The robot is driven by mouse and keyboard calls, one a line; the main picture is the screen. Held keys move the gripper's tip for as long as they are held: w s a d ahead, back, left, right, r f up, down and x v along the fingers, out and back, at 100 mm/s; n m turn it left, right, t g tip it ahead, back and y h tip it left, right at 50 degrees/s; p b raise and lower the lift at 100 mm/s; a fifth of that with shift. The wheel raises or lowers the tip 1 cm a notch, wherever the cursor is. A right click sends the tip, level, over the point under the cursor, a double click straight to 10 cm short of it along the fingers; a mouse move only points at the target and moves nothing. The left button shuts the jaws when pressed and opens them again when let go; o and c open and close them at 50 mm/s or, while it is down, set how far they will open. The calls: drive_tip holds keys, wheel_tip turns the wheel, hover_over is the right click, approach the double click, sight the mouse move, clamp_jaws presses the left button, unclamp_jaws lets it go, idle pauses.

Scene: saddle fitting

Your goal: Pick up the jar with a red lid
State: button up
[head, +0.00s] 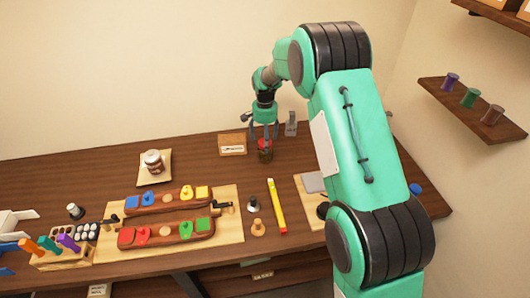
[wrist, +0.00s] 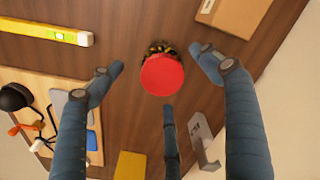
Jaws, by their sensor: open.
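The jar with a red lid (head: 265,148) stands upright on the wooden table, near the back wall. In the wrist view its round red lid (wrist: 162,75) is seen from above, with a little of the dark, patterned jar body showing beyond it. My gripper (head: 264,130) is above the jar, pointing down. In the wrist view my gripper (wrist: 165,85) is open, with its dark fingers spread around the lid and apart from it. Most of the jar's body is hidden below the lid in the wrist view.
A grey metal bracket (head: 291,124) stands close right of the jar. A small box with a label (head: 232,144) lies to its left. A yellow level (head: 277,205) lies in front. Another jar (head: 153,161) sits on a board (head: 147,178) further left.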

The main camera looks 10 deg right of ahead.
drive_tip(key=shift+f, duration=1.9)
drive_tip(key=shift+f, duration=0.1)
drive_tip(key=shift+w+f+b, duration=0.2)
drive_tip(key=shift+f+b, duration=0.55)
drive_tip(key=shift+f, duration=1.8)
drive_tip(key=shift+r, duration=0.1)
drive_tip(key=c, duration=1.7)
drive_tip(key=shift+r, duration=0.15)
